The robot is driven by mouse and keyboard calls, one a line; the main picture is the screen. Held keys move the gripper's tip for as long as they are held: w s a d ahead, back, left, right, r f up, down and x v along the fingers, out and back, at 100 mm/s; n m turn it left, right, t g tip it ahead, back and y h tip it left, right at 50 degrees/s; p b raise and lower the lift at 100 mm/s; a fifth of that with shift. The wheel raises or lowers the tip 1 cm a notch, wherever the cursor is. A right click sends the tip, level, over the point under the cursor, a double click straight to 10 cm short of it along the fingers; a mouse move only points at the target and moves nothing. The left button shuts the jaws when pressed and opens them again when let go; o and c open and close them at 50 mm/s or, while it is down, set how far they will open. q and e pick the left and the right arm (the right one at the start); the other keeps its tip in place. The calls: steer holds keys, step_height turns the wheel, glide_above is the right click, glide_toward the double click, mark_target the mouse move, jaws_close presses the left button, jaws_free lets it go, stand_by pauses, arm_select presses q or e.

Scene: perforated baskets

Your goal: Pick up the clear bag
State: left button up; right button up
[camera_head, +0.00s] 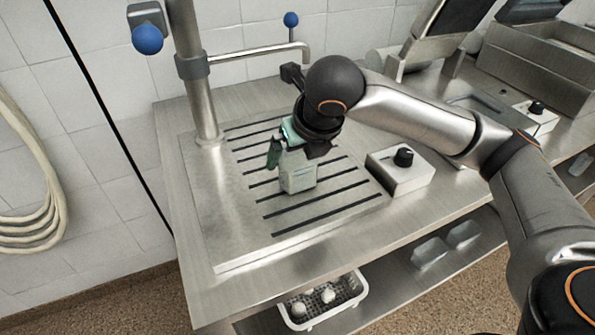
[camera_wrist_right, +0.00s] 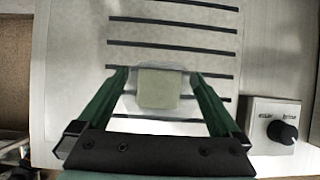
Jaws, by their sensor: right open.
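The clear bag (camera_head: 298,178) stands on the slotted steel drainboard in the head view, with a pale greenish block or label showing in it. In the right wrist view the bag (camera_wrist_right: 160,88) lies between the two green fingers, its clear edges showing around the pale square. My right gripper (camera_head: 294,160) points down over the bag and hides its upper part. It is open, with one finger on each side of the bag; I cannot tell whether either finger touches it. My left gripper is not in view.
A steel faucet post (camera_head: 203,100) rises behind and left of the gripper. A control box with a black knob (camera_head: 402,172) sits to the right. A white perforated basket (camera_head: 322,303) holding small pale items is on the lower shelf. The front of the drainboard is clear.

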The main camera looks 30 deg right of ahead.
steer(key=shift+x, duration=1.05)
steer(key=shift+r, duration=0.1)
steer(key=c, duration=1.2)
steer(key=shift+o, duration=0.2)
